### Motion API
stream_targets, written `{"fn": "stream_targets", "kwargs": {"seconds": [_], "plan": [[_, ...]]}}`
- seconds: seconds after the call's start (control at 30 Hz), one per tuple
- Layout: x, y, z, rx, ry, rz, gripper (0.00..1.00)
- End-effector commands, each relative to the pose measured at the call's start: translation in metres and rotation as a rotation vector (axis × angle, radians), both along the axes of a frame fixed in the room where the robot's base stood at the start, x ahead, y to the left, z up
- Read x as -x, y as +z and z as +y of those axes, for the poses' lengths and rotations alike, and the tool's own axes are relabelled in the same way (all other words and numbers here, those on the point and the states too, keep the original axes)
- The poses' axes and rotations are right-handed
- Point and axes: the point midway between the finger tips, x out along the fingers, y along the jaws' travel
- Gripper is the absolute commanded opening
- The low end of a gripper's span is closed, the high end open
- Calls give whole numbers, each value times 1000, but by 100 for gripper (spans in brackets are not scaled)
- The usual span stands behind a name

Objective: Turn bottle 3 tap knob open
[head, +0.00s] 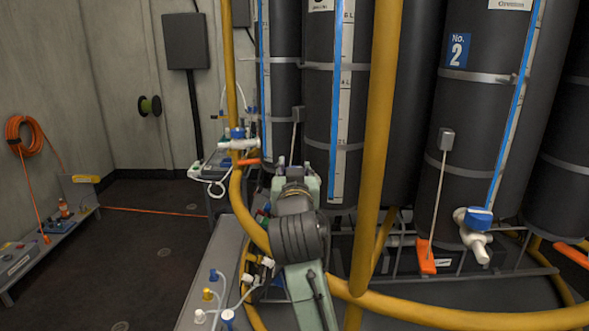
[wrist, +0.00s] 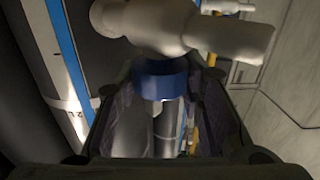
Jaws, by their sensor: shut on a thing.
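In the wrist view, a white tap (wrist: 180,25) with a blue knob (wrist: 160,80) shows at the upper middle. My gripper (wrist: 160,100) has its dark fingers on either side of the knob and is shut on it. The tap's white body lies crosswise just beyond. In the head view, my arm reaches to a dark grey bottle (head: 318,110) with a blue-edged scale strip; I cannot read a number on it. My arm hides this tap and my fingertips there.
Bottle No. 2 (head: 465,110) stands to the right with its own blue-knobbed white tap (head: 478,232). Yellow frame tubes (head: 378,130) cross before the bottles. A grey bench (head: 205,270) with small fittings stands front left. Open floor (head: 130,250) lies further left.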

Motion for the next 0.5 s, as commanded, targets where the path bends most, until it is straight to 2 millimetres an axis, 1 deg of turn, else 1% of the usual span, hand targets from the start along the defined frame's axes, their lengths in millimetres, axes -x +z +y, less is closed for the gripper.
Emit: {"fn": "stream_targets", "kwargs": {"seconds": [0.2, 0.5], "plan": [[0, 0, -1, -1, 118, 2, 7], [0, -1, 0, 1, 196, 3, 7]]}}
